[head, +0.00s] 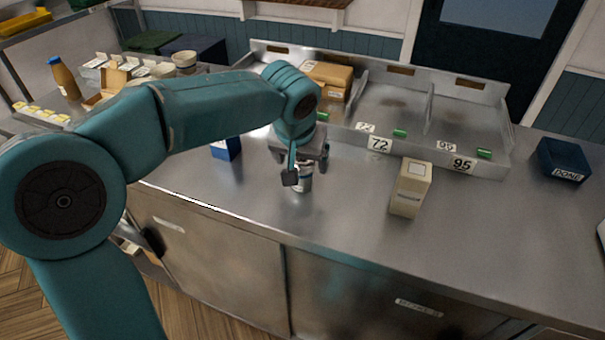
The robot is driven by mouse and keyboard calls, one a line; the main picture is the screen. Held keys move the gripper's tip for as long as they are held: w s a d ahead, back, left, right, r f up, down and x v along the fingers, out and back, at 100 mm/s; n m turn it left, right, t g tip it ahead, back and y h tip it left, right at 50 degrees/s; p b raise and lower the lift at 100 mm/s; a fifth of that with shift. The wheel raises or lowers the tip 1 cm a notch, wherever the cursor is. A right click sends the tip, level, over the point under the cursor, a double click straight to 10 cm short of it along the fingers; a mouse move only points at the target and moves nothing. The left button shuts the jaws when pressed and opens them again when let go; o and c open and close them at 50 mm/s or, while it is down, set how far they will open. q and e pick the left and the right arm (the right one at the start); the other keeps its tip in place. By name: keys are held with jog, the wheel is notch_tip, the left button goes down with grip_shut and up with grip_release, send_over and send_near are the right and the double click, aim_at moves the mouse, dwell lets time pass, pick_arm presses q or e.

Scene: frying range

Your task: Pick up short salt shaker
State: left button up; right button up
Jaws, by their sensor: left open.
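A small pale cylindrical shaker with a dark band, apparently the short salt shaker (303,184), stands upright on the steel counter (350,215). My left gripper (299,176) is open and points down right at the shaker, with a dark finger in front of it. The gripper hides much of the shaker, including its top. I cannot tell whether the fingers touch it. My right gripper is not in view.
A cream carton (410,190) stands to the right, and a blue box (226,148) is left of the gripper. A divided metal tray (395,105) with number labels lies behind. A dark DONE box (563,160) is at the far right. Counter between gripper and carton is clear.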

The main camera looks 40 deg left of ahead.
pick_arm(q)
jog(key=x, duration=0.5)
jog(key=shift+s+d+r, duration=0.1)
jog(key=shift+s+r, duration=0.05)
jog(key=shift+c, duration=0.9)
jog(key=c, duration=1)
